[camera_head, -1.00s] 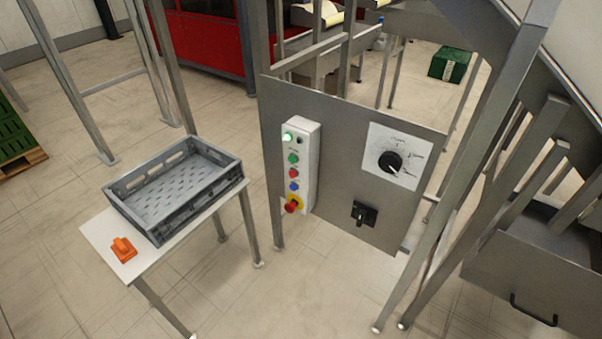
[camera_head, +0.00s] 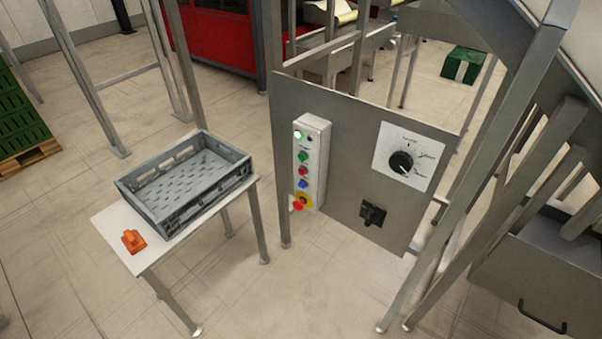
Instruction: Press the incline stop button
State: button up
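A white control box (camera_head: 311,163) is mounted upright on the left part of a grey metal panel (camera_head: 345,150). From top to bottom it carries a lit green lamp (camera_head: 297,135) with a small dark knob (camera_head: 310,137) beside it, a green button (camera_head: 303,156), a red button (camera_head: 303,171), a blue button (camera_head: 302,184) and a red mushroom button (camera_head: 299,205) on a yellow surround. The button labels are too small to read. My gripper is not in view.
A black rotary dial (camera_head: 401,162) and a black switch (camera_head: 372,213) are on the same panel. A grey crate (camera_head: 187,215) and an orange item (camera_head: 133,241) sit on a small table at left. Steel legs stand at right. Floor before the panel is clear.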

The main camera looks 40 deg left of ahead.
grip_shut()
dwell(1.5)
